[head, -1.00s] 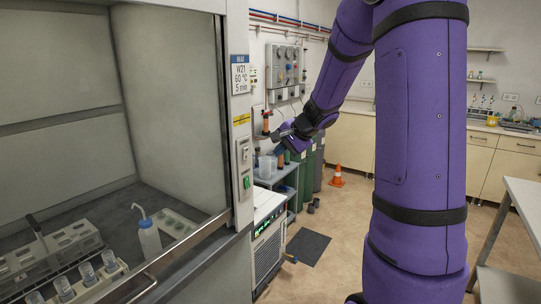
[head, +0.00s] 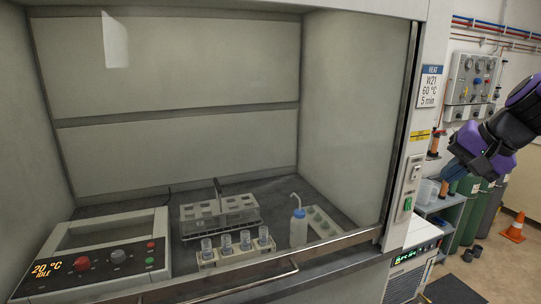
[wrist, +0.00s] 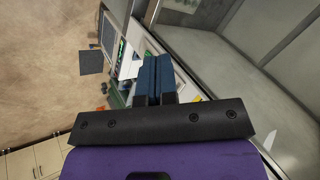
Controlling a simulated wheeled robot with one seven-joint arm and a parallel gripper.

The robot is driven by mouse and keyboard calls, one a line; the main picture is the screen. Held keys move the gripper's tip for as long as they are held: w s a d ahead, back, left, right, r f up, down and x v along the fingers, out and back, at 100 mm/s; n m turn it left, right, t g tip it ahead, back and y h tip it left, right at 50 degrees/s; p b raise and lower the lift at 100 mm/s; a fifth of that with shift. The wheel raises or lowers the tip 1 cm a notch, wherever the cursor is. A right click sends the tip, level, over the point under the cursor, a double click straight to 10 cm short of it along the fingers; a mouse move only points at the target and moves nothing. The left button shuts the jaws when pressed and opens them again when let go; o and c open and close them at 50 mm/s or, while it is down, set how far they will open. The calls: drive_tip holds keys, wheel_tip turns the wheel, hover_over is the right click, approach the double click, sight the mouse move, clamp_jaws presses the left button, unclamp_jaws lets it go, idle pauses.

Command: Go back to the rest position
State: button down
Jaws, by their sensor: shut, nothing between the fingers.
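My gripper (wrist: 155,75) is shut in the wrist view, its two blue-grey fingers together with nothing between them. In the head view my gripper (head: 452,172) is at the right, at the end of my purple arm, in the air to the right of the fume hood's side post. It appears apart from the hood. Most of my arm is out of the head view.
An orange cone (head: 513,228) stands on the floor, with gas cylinders (head: 468,212) nearby.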

drive_tip(key=s+a+n+h, duration=0.1)
drive_tip(key=s+a+n, duration=0.1)
drive_tip(key=s, duration=0.6)
drive_tip(key=s+a+r+n+h, duration=0.1)
drive_tip(key=s+a+n+h, duration=0.1)
drive_tip(key=s+n, duration=0.3)
drive_tip(key=s+a, duration=0.1)
drive_tip(key=s, duration=0.3)
drive_tip(key=shift+s+a+r+g+h, duration=0.15)
drive_tip(key=shift+r+g+h, duration=0.05)
drive_tip(key=shift+g+h, duration=0.1)
idle(0.7)
